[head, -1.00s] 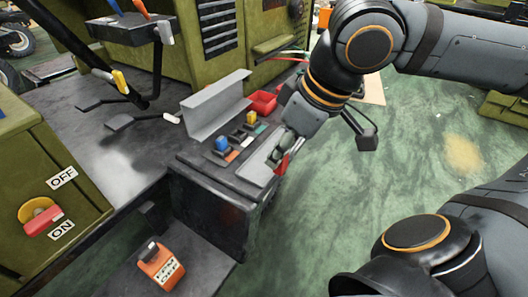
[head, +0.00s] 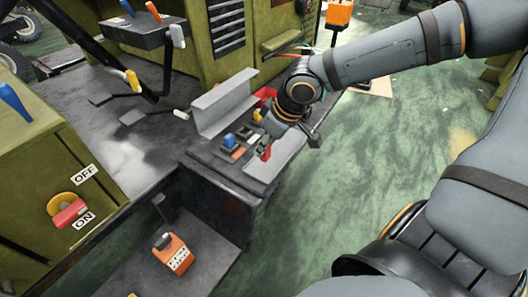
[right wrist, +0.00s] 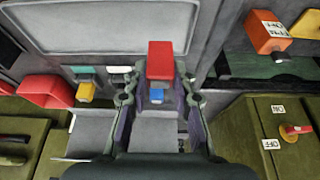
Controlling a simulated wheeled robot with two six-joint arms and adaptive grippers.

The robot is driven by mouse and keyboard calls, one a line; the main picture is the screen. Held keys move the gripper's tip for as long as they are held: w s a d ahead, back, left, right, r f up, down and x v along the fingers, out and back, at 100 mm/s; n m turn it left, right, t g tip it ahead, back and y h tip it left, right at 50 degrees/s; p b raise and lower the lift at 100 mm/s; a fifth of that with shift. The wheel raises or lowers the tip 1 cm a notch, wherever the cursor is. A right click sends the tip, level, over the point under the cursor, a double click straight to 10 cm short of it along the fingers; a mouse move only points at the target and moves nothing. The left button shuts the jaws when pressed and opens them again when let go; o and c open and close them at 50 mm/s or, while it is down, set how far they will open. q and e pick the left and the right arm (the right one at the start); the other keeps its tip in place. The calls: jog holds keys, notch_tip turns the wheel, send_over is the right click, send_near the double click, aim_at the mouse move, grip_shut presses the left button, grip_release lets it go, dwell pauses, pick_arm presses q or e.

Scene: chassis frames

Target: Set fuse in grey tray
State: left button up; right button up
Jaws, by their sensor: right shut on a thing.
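A red fuse (right wrist: 160,60) is between the fingertips of my right gripper (right wrist: 158,85) in the right wrist view. In the head view, my right gripper (head: 265,146) is over the black panel, and only a little of the red piece shows there. The grey tray (head: 287,158) is a flat light grey recess at the panel's right side. It fills the top of the right wrist view (right wrist: 110,28). The gripper is at the tray's edge on the side of the coloured blocks; I cannot tell its height exactly. My left gripper is not in view.
A blue block (head: 229,141) and a yellow block (head: 257,116) stand in a row on the panel. A grey angled bracket (head: 222,103) rises behind them. A red bin (right wrist: 45,90) lies beyond the row. An orange box (head: 173,253) sits lower in front.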

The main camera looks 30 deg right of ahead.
aim_at(264, 155)
jog(key=shift+w+f, duration=0.25)
jog(key=shift+f, duration=0.05)
notch_tip(264, 155, down, 3)
jog(key=shift+w+d+f+b, duration=0.1)
jog(key=shift+f+b, duration=0.1)
jog(key=shift+b, duration=0.65)
jog(key=shift+w, duration=0.1)
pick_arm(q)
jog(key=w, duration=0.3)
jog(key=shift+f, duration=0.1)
pick_arm(e)
jog(key=shift+f, duration=0.1)
jog(key=shift+f, duration=0.1)
jog(key=o, duration=0.9)
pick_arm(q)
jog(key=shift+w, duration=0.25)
pick_arm(e)
jog(key=shift+o, duration=0.2)
